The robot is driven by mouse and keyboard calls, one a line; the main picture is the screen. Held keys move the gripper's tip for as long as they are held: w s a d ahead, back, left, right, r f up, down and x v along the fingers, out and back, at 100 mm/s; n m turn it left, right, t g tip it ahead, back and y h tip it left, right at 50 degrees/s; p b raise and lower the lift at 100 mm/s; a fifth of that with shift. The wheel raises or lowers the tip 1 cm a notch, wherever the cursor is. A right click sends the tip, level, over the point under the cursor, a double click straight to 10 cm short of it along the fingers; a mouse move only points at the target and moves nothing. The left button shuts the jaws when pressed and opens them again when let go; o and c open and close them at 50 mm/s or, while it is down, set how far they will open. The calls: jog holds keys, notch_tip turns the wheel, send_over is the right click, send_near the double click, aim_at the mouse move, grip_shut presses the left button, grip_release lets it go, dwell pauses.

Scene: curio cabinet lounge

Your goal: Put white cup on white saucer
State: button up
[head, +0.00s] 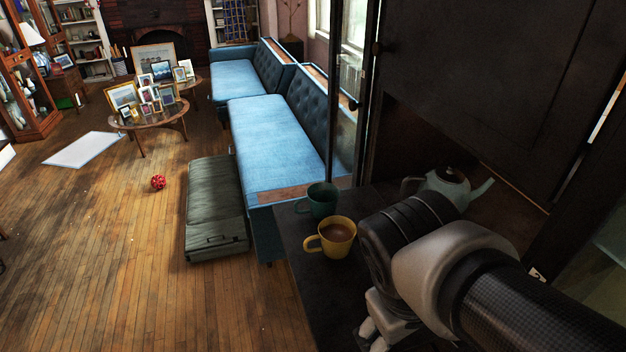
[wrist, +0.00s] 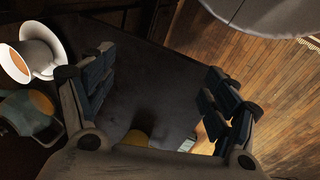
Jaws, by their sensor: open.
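In the wrist view, a white cup (wrist: 14,65) with an orange-brown drink shows at the left edge, partly cut off. A white curved piece (wrist: 55,44), which looks like the white saucer, overlaps it in the picture. I cannot tell whether the cup rests on it. Neither shows in the head view. My gripper (wrist: 160,65) is open, its fingers wide apart over the dark tabletop (wrist: 150,95), with nothing between them. The cup and saucer lie outside the left finger, apart from it. In the head view my arm hides much of the tabletop.
A green mug (head: 322,199) and a yellow mug (head: 331,239) stand at the dark table's left side. A grey-blue teapot (head: 447,187) stands behind my arm. A dark cabinet panel (head: 470,80) hangs above. A blue sofa (head: 275,140) adjoins; wooden floor lies beyond.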

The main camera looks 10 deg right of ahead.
jog(key=a+r+m+t+y, duration=0.2)
jog(key=a+r+t, duration=0.1)
jog(key=a, duration=0.2)
jog(key=shift+w+r+t+y, duration=0.15)
jog(key=shift+w+t+y, duration=0.15)
jog(key=shift+w+t, duration=0.1)
jog(key=shift+a, duration=0.1)
dwell(0.8)
